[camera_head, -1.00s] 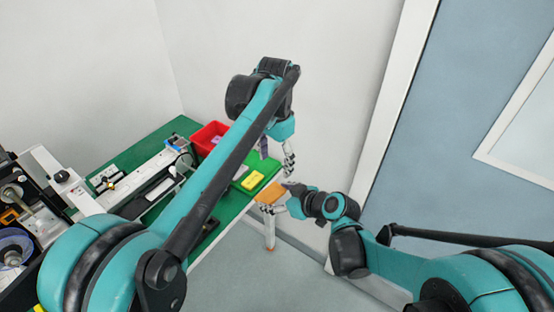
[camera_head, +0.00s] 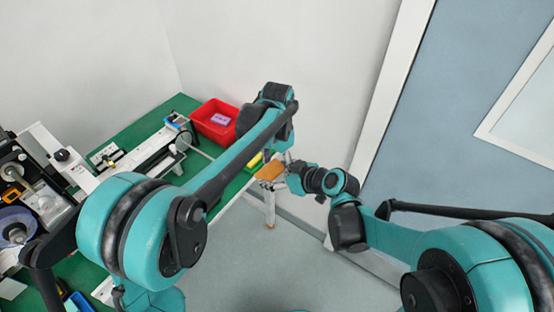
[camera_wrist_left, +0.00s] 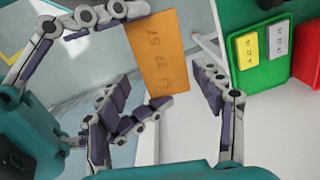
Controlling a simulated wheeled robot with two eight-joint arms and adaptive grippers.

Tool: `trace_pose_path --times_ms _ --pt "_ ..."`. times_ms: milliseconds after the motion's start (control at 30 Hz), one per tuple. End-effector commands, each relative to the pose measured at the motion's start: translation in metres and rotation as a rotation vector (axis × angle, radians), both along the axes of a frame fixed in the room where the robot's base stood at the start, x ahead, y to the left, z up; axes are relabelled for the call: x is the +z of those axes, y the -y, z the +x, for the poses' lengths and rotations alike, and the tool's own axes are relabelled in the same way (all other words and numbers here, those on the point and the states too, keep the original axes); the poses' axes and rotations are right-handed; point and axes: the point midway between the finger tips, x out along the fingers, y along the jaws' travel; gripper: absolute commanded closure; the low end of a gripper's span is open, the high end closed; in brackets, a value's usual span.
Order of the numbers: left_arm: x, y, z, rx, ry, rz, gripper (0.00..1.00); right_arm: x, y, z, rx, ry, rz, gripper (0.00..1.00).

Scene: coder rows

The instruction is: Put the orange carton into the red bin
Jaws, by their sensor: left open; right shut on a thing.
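The orange carton (camera_head: 270,172) is held off the table's right end, and it also shows in the left wrist view (camera_wrist_left: 160,50). My right gripper (camera_wrist_left: 147,58) is shut on it, with one finger at its upper end and one at its lower end. My left gripper (camera_wrist_left: 163,85) is open and empty, its fingers spread below and either side of the carton's lower end. In the head view my left arm partly hides this area. The red bin (camera_head: 204,129) stands on the green table with a purple item inside. Its edge shows in the left wrist view (camera_wrist_left: 308,60).
A green tray (camera_wrist_left: 262,76) holds a yellow box (camera_wrist_left: 246,50) and a grey box (camera_wrist_left: 278,40), between the carton and the bin. Equipment (camera_head: 150,155) fills the table's left part. A wall stands behind, and open floor lies in front of the table.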

Motion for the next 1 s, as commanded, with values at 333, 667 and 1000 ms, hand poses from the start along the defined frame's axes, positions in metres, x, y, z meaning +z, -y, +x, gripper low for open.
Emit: trace_pose_path --times_ms 333,667,1000 --pt "-0.0002 0.0001 0.0 0.0 0.0 0.0 0.67 0.0001 0.0 0.0 0.0 0.0 0.0 0.5" --pt "-0.0002 0.0007 -0.0007 -0.001 -0.002 -0.001 0.89 0.0005 -0.0001 0.0006 -0.001 0.001 0.0 0.0" --pt "-0.0001 0.0002 -0.0001 0.0 0.0 0.0 0.89 0.0014 0.0013 -0.001 -0.001 0.0 0.0 0.0"
